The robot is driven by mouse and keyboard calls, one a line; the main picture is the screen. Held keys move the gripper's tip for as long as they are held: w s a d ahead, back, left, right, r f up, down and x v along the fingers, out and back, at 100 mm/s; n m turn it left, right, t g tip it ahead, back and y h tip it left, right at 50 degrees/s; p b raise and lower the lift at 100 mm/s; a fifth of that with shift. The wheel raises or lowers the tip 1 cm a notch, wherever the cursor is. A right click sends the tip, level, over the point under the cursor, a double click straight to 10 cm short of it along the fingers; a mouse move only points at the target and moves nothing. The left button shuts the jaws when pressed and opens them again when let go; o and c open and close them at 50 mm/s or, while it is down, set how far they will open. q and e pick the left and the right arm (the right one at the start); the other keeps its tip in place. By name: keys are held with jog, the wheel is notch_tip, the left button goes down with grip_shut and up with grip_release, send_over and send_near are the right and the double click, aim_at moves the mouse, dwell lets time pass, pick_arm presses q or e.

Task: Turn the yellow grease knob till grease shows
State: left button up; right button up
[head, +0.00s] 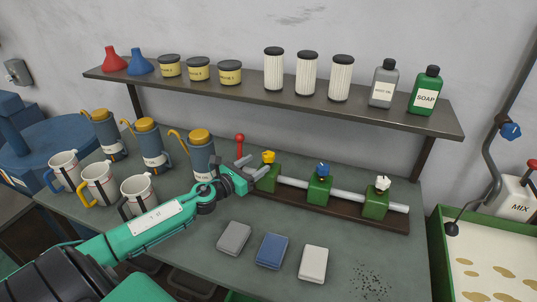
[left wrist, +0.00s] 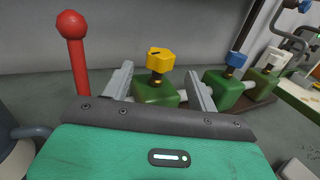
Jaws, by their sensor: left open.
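The yellow grease knob (head: 268,157) sits on top of the leftmost green block (head: 267,180) of a pipe row on the bench. In the left wrist view the yellow knob (left wrist: 160,60) stands upright on its stem above the green block (left wrist: 158,92). My left gripper (head: 252,166) is open, just left of the knob in the head view. In the left wrist view its two fingers (left wrist: 160,88) stand on either side of the knob, apart from it. I see no grease at the block. My right gripper is not in view.
A red-balled lever (head: 239,146) stands close behind my left gripper. A blue knob (head: 323,169) and a white knob (head: 382,183) top the other green blocks. A shelf (head: 250,93) with bottles hangs above. Mugs and oil cans stand left; three small blocks lie in front.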

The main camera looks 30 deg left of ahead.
aim_at(270, 160)
pick_arm(q)
jog(key=shift+w+d+p, duration=0.2)
jog(key=shift+w+p, duration=0.1)
jog(key=shift+w, duration=0.8)
jog(key=shift+w+d+p, duration=0.2)
jog(key=shift+w+p, duration=0.05)
jog(key=shift+w, duration=0.9)
jog(key=shift+w+d+p, duration=0.2)
jog(key=shift+w+p, duration=0.1)
jog(key=shift+w, duration=0.8)
jog(key=c, duration=1)
jog(key=shift+r+n+y+p, duration=0.2)
jog(key=shift+n+y+p, duration=0.2)
jog(key=shift+y+p, duration=0.4)
jog(key=n+y+p, duration=0.4)
jog(key=y+p, duration=0.1)
jog(key=shift+d+y, duration=0.1)
jog(key=shift+y, duration=0.2)
jog(key=n+g+y, duration=0.1)
jog(key=y, duration=0.1)
jog(key=n+y+p, duration=0.1)
jog(key=y, duration=0.1)
jog(key=shift+f+n+g, duration=0.15)
jog(key=shift+n+g, duration=0.15)
jog(key=shift+g, duration=0.1)
jog(key=shift+n+g+y, duration=1.6)
jog(key=shift+n+y, duration=0.2)
jog(key=shift+y, duration=0.6)
jog(key=shift+g, duration=0.3)
